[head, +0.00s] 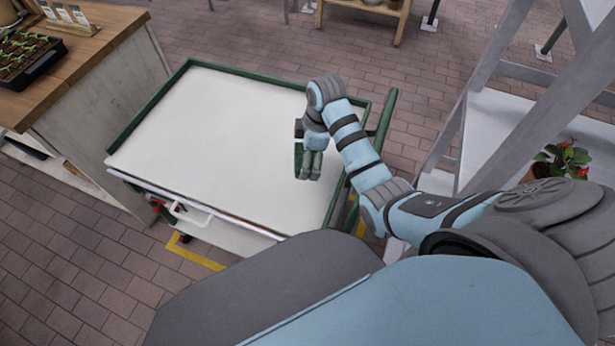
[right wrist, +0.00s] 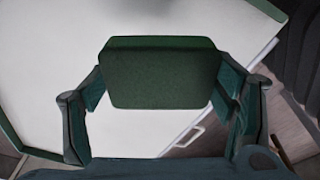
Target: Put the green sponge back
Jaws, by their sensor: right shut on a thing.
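The green sponge (right wrist: 160,78) is a dark green block with rounded corners, held between the fingers of my right gripper (right wrist: 160,100) in the right wrist view. In the head view my right gripper (head: 309,170) points down over the right part of a white cart top (head: 200,130), and a bit of the sponge (head: 298,158) shows beside the fingers. I cannot tell whether the sponge touches the cart top. My left gripper is not in view.
The cart has a raised green rim and a green handle (head: 386,120) at its right. A wooden counter (head: 85,62) with a seedling tray (head: 28,55) stands at the left. A grey ladder (head: 485,75) and a red-flowered plant (head: 565,158) are at the right. The cart top is otherwise bare.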

